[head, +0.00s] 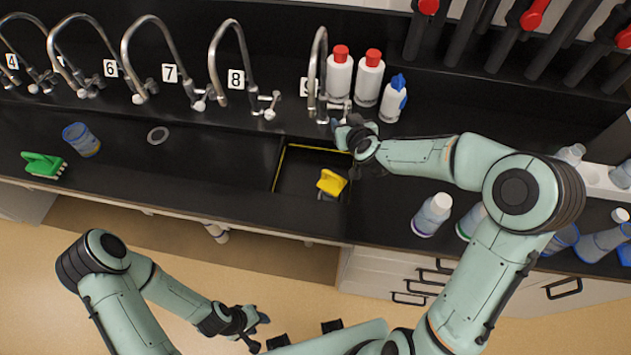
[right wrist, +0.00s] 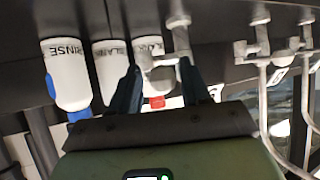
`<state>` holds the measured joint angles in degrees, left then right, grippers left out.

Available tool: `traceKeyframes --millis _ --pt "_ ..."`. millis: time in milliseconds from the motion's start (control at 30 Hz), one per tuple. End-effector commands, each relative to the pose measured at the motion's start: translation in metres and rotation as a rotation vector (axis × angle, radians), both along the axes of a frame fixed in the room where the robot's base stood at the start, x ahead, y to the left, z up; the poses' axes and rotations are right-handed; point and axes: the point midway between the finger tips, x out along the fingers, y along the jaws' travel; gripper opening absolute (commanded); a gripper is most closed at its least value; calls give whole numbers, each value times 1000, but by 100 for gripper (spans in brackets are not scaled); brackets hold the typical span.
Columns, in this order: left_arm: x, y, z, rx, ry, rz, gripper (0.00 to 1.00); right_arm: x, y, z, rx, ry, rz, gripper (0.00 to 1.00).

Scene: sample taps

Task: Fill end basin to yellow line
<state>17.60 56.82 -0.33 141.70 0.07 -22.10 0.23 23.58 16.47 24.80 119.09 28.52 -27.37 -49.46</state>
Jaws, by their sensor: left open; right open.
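The end basin (head: 292,178) is a dark recess at the right end of the long sink, with a yellow line along its far and left inner walls. No water surface can be made out in it. The curved metal tap (head: 319,62) above it has a partly hidden number plate. My right gripper (head: 345,125) is beside this tap's base and covers part of its handle. In the right wrist view, the open fingers (right wrist: 163,92) reach up on either side of the tap handle (right wrist: 160,62); contact cannot be told. My left gripper (head: 254,329) is open and empty, low over the floor.
A yellow object (head: 331,182) sits in the basin's right part. White bottles with red caps (head: 339,72) and a blue-topped bottle (head: 394,98) stand right of the tap. More bottles (head: 432,214) stand right.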

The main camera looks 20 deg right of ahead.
Motion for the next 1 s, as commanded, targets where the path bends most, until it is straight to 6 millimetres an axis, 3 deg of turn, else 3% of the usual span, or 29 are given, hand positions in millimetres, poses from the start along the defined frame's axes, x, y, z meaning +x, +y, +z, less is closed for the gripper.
traceKeyframes --millis 667,1000 --pt "-28 0 -43 0 32 0 43 -4 -63 -4 -2 -1 -5 47" --pt "-25 0 -37 0 29 0 43 -3 -59 -1 1 0 0 47"
